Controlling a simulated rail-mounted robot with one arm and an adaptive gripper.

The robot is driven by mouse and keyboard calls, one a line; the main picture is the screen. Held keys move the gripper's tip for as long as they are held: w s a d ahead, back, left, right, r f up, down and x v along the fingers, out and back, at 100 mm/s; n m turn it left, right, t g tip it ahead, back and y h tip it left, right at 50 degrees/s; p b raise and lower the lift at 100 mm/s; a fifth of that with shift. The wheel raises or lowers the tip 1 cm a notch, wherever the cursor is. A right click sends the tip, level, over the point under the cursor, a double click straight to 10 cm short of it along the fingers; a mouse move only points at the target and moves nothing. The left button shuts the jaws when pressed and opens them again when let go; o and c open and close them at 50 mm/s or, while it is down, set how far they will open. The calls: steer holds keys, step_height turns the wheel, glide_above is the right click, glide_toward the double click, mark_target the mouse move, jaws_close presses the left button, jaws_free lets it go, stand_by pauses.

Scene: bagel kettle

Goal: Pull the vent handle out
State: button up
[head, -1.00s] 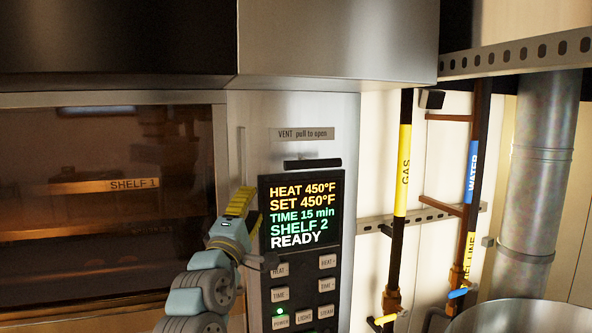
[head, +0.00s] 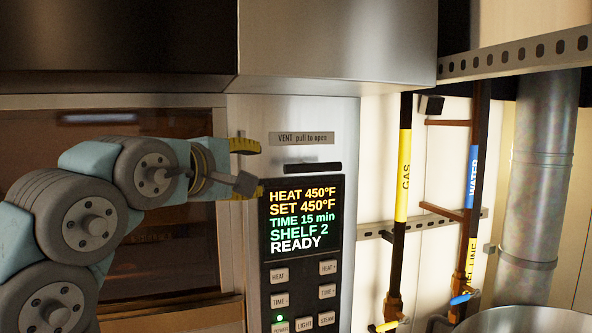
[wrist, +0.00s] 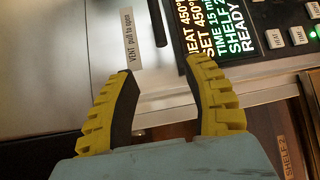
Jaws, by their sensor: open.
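The vent handle (head: 313,168) is a short black horizontal bar on the steel oven panel, just under the label "VENT pull to open" (head: 301,138) and above the display. In the wrist view the handle (wrist: 157,22) is a dark bar at the top edge, partly cut off, beyond the fingertips and roughly in line with the gap between them. My gripper (head: 258,167) has yellow ribbed fingers and is open and empty, left of the handle in the head view. In the wrist view its fingers (wrist: 159,67) are spread with nothing between them. The fingers appear apart from the handle.
The lit display (head: 301,216) and buttons (head: 327,291) sit below the handle. The glass oven door (head: 90,125) is at left, partly behind my arm. A steel hood (head: 335,40) overhangs the panel. Gas (head: 404,170) and water (head: 473,170) pipes stand at right.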

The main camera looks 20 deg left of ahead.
mark_target(292, 169)
steer(key=w+p, duration=0.1)
steer(key=w, duration=0.4)
steer(key=w+d+f+p, duration=0.1)
steer(key=w, duration=0.5)
steer(key=w+f+p, duration=0.1)
steer(key=w+p, duration=0.1)
steer(key=w, duration=0.3)
steer(key=shift+w+d+f, duration=0.1)
steer(key=shift+w+d, duration=0.1)
steer(key=shift+d, duration=0.1)
jaws_close()
